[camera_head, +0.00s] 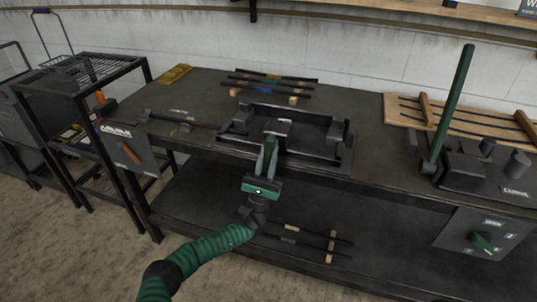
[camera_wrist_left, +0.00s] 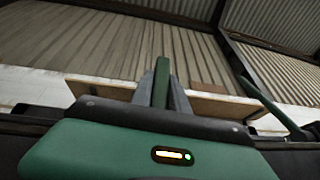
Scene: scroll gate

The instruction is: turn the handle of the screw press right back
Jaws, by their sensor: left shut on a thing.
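The screw press (camera_head: 341,150) is a dark metal frame on the middle of the workbench, near its front edge. Its green handle (camera_head: 269,146) sticks up at the front of the press. My left gripper (camera_head: 266,160) is at the front of the press, with its grey fingers shut on the handle. In the left wrist view the green handle (camera_wrist_left: 161,80) stands upright between the fingers (camera_wrist_left: 162,98). The fingers hide the lower part of the handle. My right gripper is in neither view.
The workbench (camera_head: 210,90) also carries a tall green lever (camera_head: 454,105) on a dark block at the right. Dark rods (camera_head: 270,82) lie behind the press, and a slatted wooden board (camera_head: 400,112) lies at the back right. A wire rack (camera_head: 85,70) stands at the left.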

